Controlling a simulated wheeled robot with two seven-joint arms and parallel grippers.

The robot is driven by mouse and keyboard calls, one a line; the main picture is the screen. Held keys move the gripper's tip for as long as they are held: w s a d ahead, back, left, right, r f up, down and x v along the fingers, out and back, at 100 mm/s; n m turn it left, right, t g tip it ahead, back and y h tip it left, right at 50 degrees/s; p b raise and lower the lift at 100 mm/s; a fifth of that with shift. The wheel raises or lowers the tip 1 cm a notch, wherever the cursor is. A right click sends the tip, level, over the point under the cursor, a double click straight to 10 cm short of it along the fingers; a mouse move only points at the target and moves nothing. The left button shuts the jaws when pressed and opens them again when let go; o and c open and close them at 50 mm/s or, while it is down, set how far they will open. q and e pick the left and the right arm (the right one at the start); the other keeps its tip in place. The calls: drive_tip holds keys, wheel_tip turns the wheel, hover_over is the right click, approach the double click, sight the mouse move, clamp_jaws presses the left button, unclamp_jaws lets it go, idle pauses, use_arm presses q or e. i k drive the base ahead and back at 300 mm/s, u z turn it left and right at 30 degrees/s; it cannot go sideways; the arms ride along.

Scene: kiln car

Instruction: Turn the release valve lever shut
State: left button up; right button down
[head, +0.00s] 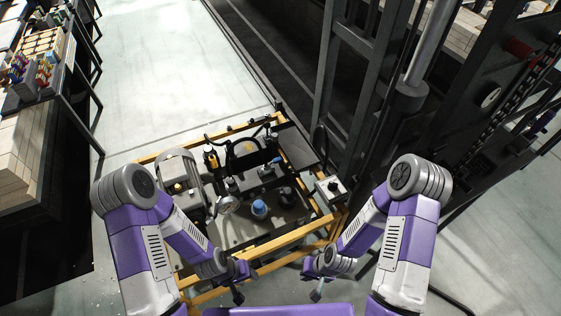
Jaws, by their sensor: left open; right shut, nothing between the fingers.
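A hydraulic unit with a yellow frame (285,240) stands in front of me. It carries a grey motor (178,170), a blue cap (260,208), dark valve blocks (268,172) and black hoses. I cannot tell which small part is the release valve lever. My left gripper (240,290) is open and empty at the near edge of the frame. My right gripper (317,292) is shut with nothing in it, right of the left one and also by the near edge. Both grippers are apart from the valve parts.
A small grey control box (331,189) sits at the frame's right corner. Dark steel posts (365,90) and a cylinder (410,90) rise at the right. A rack with bricks (30,140) stands at the left. The pale floor (170,70) beyond the unit is clear.

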sight(278, 160)
drive_tip(key=u, duration=2.55)
drive_tip(key=k, duration=1.15)
drive_tip(key=z, duration=1.3)
drive_tip(key=i, duration=1)
